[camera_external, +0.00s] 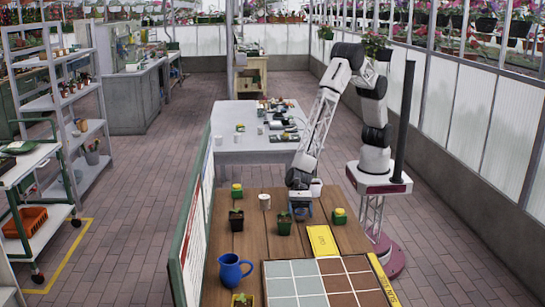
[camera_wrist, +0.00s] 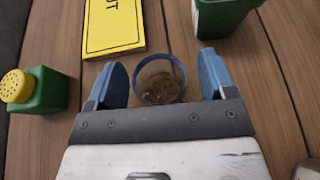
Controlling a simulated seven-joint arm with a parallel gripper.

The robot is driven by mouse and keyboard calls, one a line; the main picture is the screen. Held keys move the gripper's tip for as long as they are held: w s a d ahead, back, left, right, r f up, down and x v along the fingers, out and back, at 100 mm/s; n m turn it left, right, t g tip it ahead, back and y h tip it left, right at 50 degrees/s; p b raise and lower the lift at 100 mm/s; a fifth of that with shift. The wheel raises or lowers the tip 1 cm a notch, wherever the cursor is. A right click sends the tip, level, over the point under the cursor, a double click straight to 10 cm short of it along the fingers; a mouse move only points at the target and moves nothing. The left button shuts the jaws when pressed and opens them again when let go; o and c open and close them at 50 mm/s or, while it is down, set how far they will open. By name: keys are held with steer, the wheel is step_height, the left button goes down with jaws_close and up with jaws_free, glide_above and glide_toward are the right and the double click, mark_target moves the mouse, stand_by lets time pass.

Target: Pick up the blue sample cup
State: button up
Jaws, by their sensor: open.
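The blue sample cup (camera_wrist: 160,80) shows in the wrist view as a round clear cup with a blue rim and brown contents. My gripper (camera_wrist: 161,72) is open, with one blue finger to the left of the cup and one to the right. A gap shows on each side, so neither finger appears to touch it. In the external view my gripper (camera_external: 301,208) is low over the wooden table (camera_external: 262,236). The cup cannot be told apart from my fingers there.
A green yellow-topped container (camera_wrist: 38,90) stands left of my gripper, and a yellow booklet (camera_wrist: 113,25) lies ahead. A green pot (camera_wrist: 222,17) is close ahead right. A white cup (camera_external: 264,201), seedling pot (camera_external: 236,219) and blue pitcher (camera_external: 233,270) stand further left in the external view.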

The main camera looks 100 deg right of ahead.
steer(key=shift+c, duration=0.2)
steer(key=c, duration=1)
steer(key=shift+o, duration=0.2)
steer(key=shift+r, duration=0.1)
step_height(320, 180, up, 10)
